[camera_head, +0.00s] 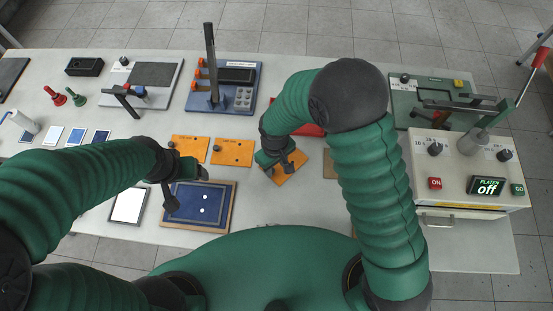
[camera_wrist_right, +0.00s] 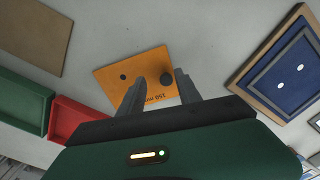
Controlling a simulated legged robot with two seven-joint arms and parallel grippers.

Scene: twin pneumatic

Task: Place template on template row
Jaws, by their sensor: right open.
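An orange template (camera_head: 291,168) lies on the table under my right gripper (camera_head: 278,166), turned at an angle to the other two. In the right wrist view this template (camera_wrist_right: 140,72) shows a small dark hole, a larger dark round spot and some printed text. My right gripper (camera_wrist_right: 160,92) is open, its two fingers apart over the template's near edge; contact cannot be told. Two more orange templates, one on the left (camera_head: 190,148) and one on the right (camera_head: 232,152), lie side by side in a row. My left gripper (camera_head: 186,183) is open and empty above the blue board.
The wood-framed blue board (camera_head: 232,196) lies left of the angled template. A red tray (camera_head: 312,130) and a brown board (camera_head: 330,165) are close to my right arm. A control box (camera_head: 466,172) reading "off" stands on the right. Bare table lies around the angled template.

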